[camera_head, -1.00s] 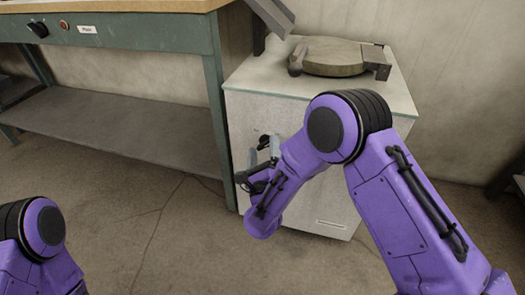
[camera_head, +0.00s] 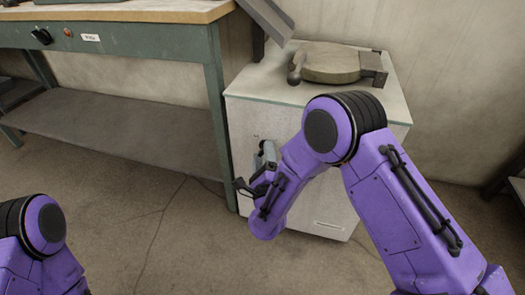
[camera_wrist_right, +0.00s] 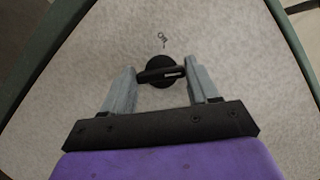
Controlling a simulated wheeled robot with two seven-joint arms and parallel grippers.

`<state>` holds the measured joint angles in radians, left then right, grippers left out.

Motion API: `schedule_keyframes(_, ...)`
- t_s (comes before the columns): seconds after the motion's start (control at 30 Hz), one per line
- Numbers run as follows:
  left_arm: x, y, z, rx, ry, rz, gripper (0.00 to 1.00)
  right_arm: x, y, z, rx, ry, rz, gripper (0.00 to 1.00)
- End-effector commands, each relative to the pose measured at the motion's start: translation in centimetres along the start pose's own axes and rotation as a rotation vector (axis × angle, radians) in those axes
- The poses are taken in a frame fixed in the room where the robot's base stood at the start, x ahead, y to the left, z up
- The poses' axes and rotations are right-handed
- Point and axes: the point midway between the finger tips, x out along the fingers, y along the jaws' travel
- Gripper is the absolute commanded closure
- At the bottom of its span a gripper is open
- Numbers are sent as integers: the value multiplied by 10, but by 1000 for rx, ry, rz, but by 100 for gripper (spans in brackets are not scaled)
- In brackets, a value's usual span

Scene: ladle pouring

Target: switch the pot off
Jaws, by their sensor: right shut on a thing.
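A black rotary knob (camera_wrist_right: 155,77) sits on the speckled light front of the cabinet (camera_head: 310,190) in the right wrist view. Its grip bar lies nearly level, with a small white mark on its right half. A label that reads like "Off" (camera_wrist_right: 162,39) is above it. My right gripper (camera_wrist_right: 163,70) is shut on the knob, one grey finger on each side. In the head view the right gripper (camera_head: 265,158) is at the cabinet's front and hides the knob. A round lidded pot top (camera_head: 330,64) is on the cabinet. My left gripper is out of view.
A green workbench (camera_head: 130,40) with a wooden top stands left of the cabinet and carries another black knob (camera_head: 40,36) and a red button (camera_head: 68,33). A grey sloped metal piece (camera_head: 266,18) is above the cabinet's back left. The floor in front is clear.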

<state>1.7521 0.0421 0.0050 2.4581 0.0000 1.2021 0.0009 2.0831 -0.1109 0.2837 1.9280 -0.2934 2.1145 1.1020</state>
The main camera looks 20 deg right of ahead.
Motion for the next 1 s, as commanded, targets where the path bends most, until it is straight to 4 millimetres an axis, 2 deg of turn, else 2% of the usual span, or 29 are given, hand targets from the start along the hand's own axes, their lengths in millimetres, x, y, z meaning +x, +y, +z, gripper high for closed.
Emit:
schedule_keyframes(0.03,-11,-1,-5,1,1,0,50,1,-6,4,-39,-2,19,71)
schedule_keyframes(0.1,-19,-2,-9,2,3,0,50,1,-6,4,-100,-2,44,71)
schedule_keyframes(1.0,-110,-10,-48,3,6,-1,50,2,-8,5,-885,-4,369,71)
